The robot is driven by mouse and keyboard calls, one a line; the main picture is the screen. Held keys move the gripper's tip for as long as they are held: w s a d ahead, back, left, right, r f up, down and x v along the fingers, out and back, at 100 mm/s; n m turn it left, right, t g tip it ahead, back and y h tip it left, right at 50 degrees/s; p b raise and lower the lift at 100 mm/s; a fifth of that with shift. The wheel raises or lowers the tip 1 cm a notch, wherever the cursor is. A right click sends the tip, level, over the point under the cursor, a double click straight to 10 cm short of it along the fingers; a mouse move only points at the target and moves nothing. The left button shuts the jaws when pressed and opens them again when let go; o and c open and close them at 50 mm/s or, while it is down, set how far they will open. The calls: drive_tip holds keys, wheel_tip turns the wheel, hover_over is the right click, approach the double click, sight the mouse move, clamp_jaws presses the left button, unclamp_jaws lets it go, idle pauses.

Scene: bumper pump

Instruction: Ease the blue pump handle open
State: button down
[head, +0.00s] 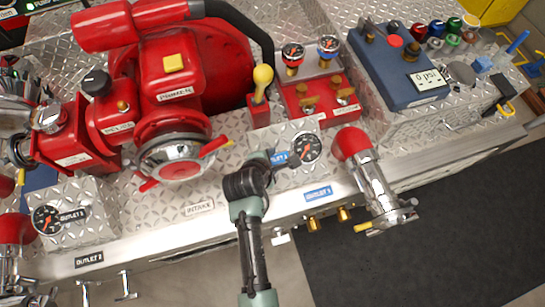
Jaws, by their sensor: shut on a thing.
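My gripper (270,160) is at the front of the pump panel, just left of the right-hand pressure gauge (306,148). It is shut on the blue pump handle. My own wrist and the gripper's body cover the handle and the contact, so the handle's shape and how far it is open cannot be seen. A small patch of blue (279,158) shows between the gripper and the gauge; it looks like the gauge's label. A blue outlet label (318,193) is on the front edge to the right of my wrist.
A red-capped chrome outlet (374,185) juts forward to the right. A yellow-knobbed lever (262,85) stands behind my gripper. The large red pump (180,75) and its chrome intake cap (175,158) are to the left. Brass fittings (328,219) project below the front edge. Floor at lower right is clear.

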drive_tip(key=r+p, duration=0.1)
drive_tip(key=s+r+p, duration=0.1)
drive_tip(key=p, duration=0.1)
drive_tip(key=shift+s+d+r, duration=0.1)
drive_tip(key=shift+d+r, duration=0.1)
drive_tip(key=shift+f, duration=0.1)
drive_tip(key=shift+c, duration=2.4)
unclamp_jaws()
drive_tip(key=v, duration=1.3)
drive_tip(key=shift+d, duration=0.1)
idle(0.8)
